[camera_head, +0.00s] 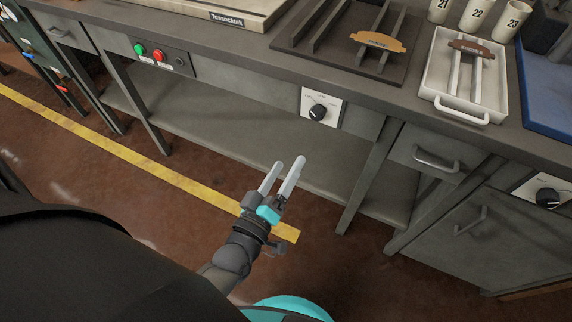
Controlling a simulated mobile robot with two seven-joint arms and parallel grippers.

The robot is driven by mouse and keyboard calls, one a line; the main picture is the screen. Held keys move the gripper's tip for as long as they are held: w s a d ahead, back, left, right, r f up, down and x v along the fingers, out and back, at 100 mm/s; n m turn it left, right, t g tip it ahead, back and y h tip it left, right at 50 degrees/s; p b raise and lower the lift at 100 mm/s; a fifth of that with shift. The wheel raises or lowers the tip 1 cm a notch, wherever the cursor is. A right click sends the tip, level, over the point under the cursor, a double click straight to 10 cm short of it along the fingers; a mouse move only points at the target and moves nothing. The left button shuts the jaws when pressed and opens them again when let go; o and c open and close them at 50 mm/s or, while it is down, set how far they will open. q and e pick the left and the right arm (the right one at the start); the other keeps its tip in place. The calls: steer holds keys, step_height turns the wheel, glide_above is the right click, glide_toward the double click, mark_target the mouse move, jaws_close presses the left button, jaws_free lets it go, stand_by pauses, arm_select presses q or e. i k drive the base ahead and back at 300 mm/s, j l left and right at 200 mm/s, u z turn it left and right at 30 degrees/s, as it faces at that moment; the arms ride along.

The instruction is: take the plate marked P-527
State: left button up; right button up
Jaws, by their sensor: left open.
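A tan plate (378,42) with a dark printed mark lies across the ridges of a dark rack on the bench. A darker brown plate (470,47) with a small mark lies across the rails in a white tray (429,75). Both marks are too small to read, so I cannot tell which plate is P-527. My left gripper (286,164) is open and empty. It is in front of the bench, below and left of both plates in the picture, apart from them. My right gripper is not in view.
The dark rack (297,36) stands on the grey bench. Cups marked 21, 22 and 23 (475,14) stand behind the white tray, and a blue mat (545,95) lies right. The bench front has a dial (319,112), a drawer handle (435,160) and buttons (158,54).

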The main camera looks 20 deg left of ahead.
mark_target(377, 41)
steer(key=k, duration=1)
